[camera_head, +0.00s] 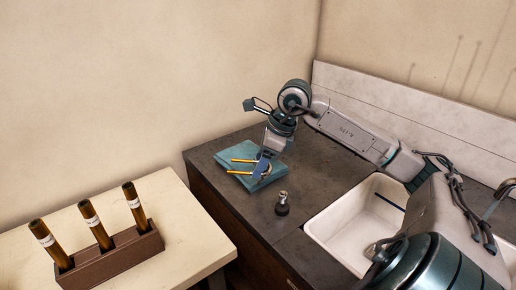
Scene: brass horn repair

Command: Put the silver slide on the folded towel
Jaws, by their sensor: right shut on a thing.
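The folded towel (274,178) is teal and lies on the dark counter beside the sink. A U-shaped slide (242,160) is over the towel, with two legs pointing left. Its legs look golden-yellow rather than silver. My right gripper (263,167) reaches down from above and is shut on the slide near its curved end. The fingers hide part of the slide. I cannot tell whether the slide touches the towel. My left gripper is not in view.
A small metal piece with a dark base (282,204) stands on the counter in front of the towel. A white sink (347,222) is at the right. A brown rack (115,260) with three brass tubes stands on a cream table (190,225) at the left.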

